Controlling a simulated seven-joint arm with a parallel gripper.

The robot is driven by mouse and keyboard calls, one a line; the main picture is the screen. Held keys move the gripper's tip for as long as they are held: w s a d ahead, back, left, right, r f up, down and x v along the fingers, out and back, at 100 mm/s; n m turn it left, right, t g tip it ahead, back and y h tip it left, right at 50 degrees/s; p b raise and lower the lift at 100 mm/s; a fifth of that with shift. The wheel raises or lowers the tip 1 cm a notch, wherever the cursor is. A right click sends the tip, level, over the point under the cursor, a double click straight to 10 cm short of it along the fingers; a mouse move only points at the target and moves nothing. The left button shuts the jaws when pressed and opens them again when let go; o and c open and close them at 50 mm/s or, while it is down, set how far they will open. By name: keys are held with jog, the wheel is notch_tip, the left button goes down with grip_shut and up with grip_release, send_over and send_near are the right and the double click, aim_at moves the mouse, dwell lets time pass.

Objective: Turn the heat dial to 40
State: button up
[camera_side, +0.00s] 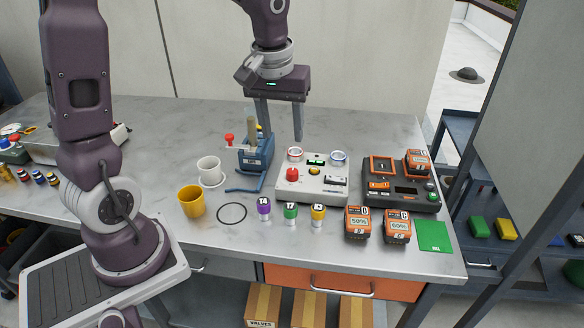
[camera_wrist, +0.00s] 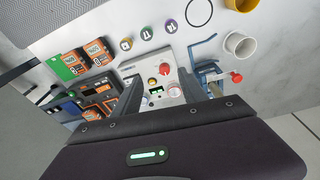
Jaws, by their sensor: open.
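A white control box (camera_side: 312,184) stands on the metal table. Its red knob (camera_side: 292,174) seems to be the heat dial; its scale and setting are too small to read. The box also has a small green-lit display (camera_side: 316,162), a yellow button (camera_side: 314,171) and two ringed round parts at the back. My gripper (camera_side: 280,136) is open and empty, pointing down above and behind the box, apart from it. In the wrist view the box (camera_wrist: 154,70) and its red knob (camera_wrist: 165,69) show between and beyond the fingers.
A blue device (camera_side: 256,153) with a red-tipped lever stands left of the box, near the fingers. A dark charger (camera_side: 402,200) with orange battery packs is at right. Several numbered vials, a yellow cup (camera_side: 191,201) and a white cup (camera_side: 209,170) stand in front and left.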

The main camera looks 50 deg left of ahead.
aim_at(292, 171)
jog(key=w+a+f+n, duration=0.1)
jog(key=f, duration=0.1)
jog(key=w+a+f+n, duration=0.1)
jog(key=w+a+f, duration=0.1)
jog(key=f, duration=0.1)
jog(key=w+a+f+n+g+h, duration=0.1)
jog(key=w+f, duration=0.1)
jog(key=f, duration=0.1)
jog(key=shift+w+a+f, duration=0.1)
jog(key=shift+a+f, duration=0.05)
jog(key=shift+a, duration=0.05)
jog(key=f, duration=0.7)
jog(key=shift+w+f, duration=0.2)
jog(key=shift+c, duration=0.4)
grip_shut()
